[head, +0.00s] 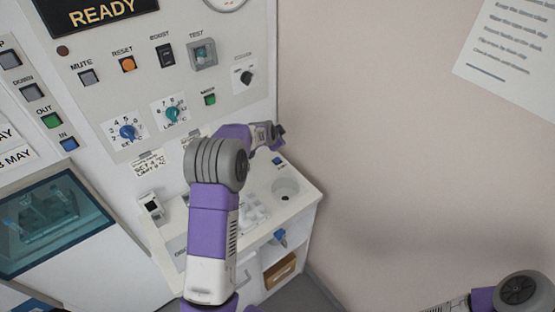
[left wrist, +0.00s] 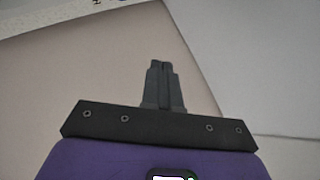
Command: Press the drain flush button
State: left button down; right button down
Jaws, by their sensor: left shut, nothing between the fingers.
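A small blue button (head: 277,161) with a tiny label that I cannot read sits on the white ledge, just behind a round grey drain-like recess (head: 285,188). It looks like the drain flush button. My left gripper (head: 280,131) is above the blue button in the head view, close to the panel's right edge and apart from the button. In the left wrist view, its fingers (left wrist: 164,66) are together and empty, with a plain beige surface beyond; no button shows there. My right arm enters at the lower right of the head view, but its gripper is out of frame.
My left arm hides part of the ledge (head: 306,196). A blue valve (head: 280,236) and brown box (head: 280,271) are below.

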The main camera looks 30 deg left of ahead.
pick_arm(q)
jog(key=b, duration=0.6)
send_over(277, 161)
notch_tip(277, 161, down, 8)
jog(key=shift+f, duration=0.4)
dwell(1.4)
jog(key=shift+f+b, duration=0.35)
jog(key=shift+b, duration=0.2)
jog(key=shift+f+b, duration=0.45)
jog(key=shift+f, duration=0.05)
dwell(0.5)
jog(key=shift+r, duration=0.1)
jog(key=shift+r+p, duration=0.45)
jog(key=shift+r, duration=0.35)
jog(key=shift+r+p, duration=1.45)
jog(key=shift+r, duration=1.05)
